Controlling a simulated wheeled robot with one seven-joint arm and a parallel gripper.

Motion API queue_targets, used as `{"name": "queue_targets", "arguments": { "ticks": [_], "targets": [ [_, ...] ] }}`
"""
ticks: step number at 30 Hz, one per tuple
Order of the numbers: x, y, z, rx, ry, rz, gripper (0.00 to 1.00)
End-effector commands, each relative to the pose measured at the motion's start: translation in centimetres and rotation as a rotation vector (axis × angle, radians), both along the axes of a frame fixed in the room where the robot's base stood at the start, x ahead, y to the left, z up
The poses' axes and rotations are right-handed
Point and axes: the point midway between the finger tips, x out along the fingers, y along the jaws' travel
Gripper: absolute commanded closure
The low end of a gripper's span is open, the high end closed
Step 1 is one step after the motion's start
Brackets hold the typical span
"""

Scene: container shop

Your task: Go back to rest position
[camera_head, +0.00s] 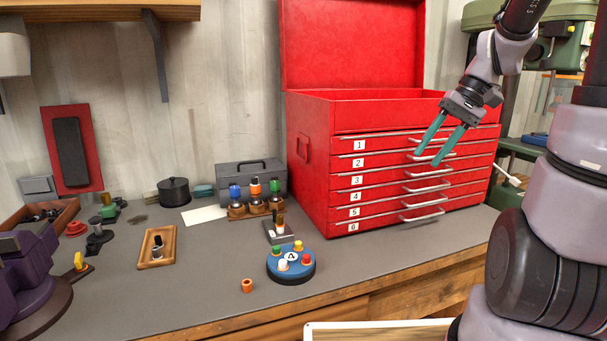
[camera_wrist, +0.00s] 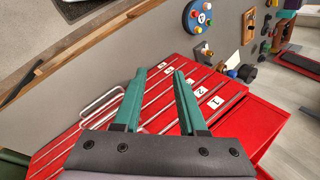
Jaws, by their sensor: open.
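My gripper (camera_head: 430,155) is open and empty, with two green fingers pointing down and left. In the head view it is in the air in front of the upper drawers of the red tool chest (camera_head: 310,165). In the wrist view my gripper (camera_wrist: 158,75) shows its fingers apart, with nothing between them, over the chest's numbered drawer fronts (camera_wrist: 232,92). I cannot tell the exact gap between the fingers and the drawer handles. The chest's lid is up and its drawers look shut.
A green machine (camera_head: 567,55) stands at the right. The front middle of the bench is mostly clear.

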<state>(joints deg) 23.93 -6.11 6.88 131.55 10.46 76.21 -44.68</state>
Motion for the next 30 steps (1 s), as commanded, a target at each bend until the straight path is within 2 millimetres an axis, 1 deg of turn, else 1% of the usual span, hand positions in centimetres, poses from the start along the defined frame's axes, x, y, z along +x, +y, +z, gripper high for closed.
{"name": "queue_targets", "arguments": {
  "ticks": [1, 7, 12, 15, 20, 30],
  "targets": [
    [-0.9, 0.7, 1.1, -0.056, -0.039, -0.01, 0.59],
    [-4.1, 1.9, 4.5, -0.216, -0.206, -0.121, 0.59],
    [-6.4, 2.4, 7.1, -0.256, -0.366, -0.219, 0.59],
    [-7.3, 2.5, 8.1, -0.252, -0.434, -0.264, 0.59],
    [-7.9, 2.5, 8.9, -0.241, -0.487, -0.3, 0.59],
    [-8.0, 2.5, 8.9, -0.241, -0.49, -0.303, 0.59]
  ]
}}
